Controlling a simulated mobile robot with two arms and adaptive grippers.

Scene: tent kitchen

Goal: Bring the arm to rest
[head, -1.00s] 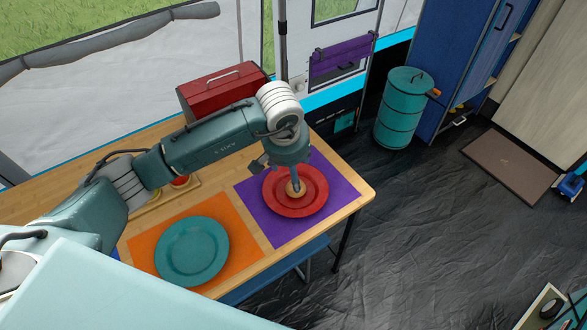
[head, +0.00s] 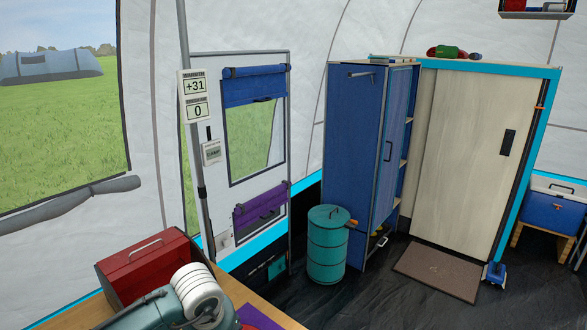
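Part of my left arm (head: 196,300) shows at the bottom left, over the wooden table (head: 258,308). Its white ringed joint is in front of the red toolbox. My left gripper is below the picture's lower edge and hidden. My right arm and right gripper are not in view. A corner of the purple mat (head: 256,317) shows beside the arm. The plates are out of view.
A red toolbox (head: 153,267) stands on the table close to my arm. Beyond are a teal barrel (head: 327,246), a blue wardrobe (head: 355,150), a pale door (head: 465,160) and a brown doormat (head: 437,270). The dark floor at the lower right is clear.

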